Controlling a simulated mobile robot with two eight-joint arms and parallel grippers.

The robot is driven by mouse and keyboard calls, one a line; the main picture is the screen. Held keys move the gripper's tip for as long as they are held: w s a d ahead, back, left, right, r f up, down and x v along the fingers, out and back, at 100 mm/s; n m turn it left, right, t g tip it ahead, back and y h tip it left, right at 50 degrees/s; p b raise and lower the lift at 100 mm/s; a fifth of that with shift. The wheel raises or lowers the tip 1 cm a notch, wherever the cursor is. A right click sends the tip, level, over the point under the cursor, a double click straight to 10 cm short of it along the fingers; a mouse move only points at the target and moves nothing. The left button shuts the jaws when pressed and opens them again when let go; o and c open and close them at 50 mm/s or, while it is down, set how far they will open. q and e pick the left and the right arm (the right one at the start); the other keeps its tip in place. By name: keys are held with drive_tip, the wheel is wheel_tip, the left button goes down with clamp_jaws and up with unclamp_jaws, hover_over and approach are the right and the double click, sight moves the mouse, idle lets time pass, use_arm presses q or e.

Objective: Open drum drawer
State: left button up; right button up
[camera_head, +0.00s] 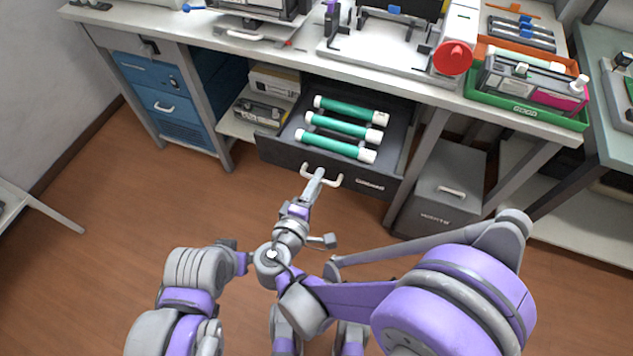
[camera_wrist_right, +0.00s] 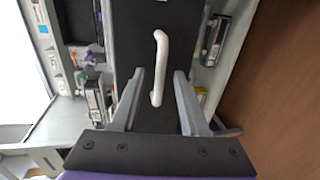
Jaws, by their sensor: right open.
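The drum drawer (camera_head: 275,151) is dark grey and stands pulled out from under the workbench. Several green drums (camera_head: 337,136) with white ends lie in it side by side. Its white handle (camera_head: 333,180) is on the front face, and the handle also shows in the right wrist view (camera_wrist_right: 160,68). My right gripper (camera_head: 316,177) is at the handle in the head view. In the right wrist view its two fingers (camera_wrist_right: 158,95) are apart, one on each side of the handle's near end, with gaps between. My left gripper cannot be made out.
The workbench (camera_head: 335,85) runs above the drawer. A blue cabinet (camera_head: 165,90) stands left, and a grey bin (camera_head: 440,190) with a handle stands right of the drawer. A green tray (camera_head: 540,119) with cartridges sits on the bench. The floor in front is clear.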

use_arm(q)
drive_tip(key=shift+r+p, duration=0.45)
drive_tip(key=shift+r, duration=0.15)
use_arm(e)
drive_tip(key=v, duration=1)
drive_tip(key=shift+s, duration=0.35)
drive_tip(key=w+d+f+m+g, duration=0.1)
drive_tip(key=d+f+m+g, duration=0.2)
drive_tip(key=d, duration=0.5)
drive_tip(key=d+f+m+g, duration=0.2)
drive_tip(key=d+g, duration=0.2)
drive_tip(key=d, duration=0.3)
drive_tip(key=s+d+r+m+g+y, duration=0.1)
drive_tip(key=s+d+m+g+y, duration=0.3)
drive_tip(key=s+d+m, duration=0.45)
use_arm(q)
wheel_tip(320, 180, up, 17)
drive_tip(key=w+p, duration=0.2)
drive_tip(key=p, duration=1.3)
drive_tip(key=shift+t, duration=0.4)
use_arm(e)
wheel_tip(320, 180, up, 18)
drive_tip(key=w+t, duration=0.1)
drive_tip(key=w, duration=0.1)
drive_tip(key=shift+w+a+f+m+t+y, duration=0.2)
drive_tip(key=shift+m+t+y, duration=0.1)
drive_tip(key=shift+m+y, duration=0.15)
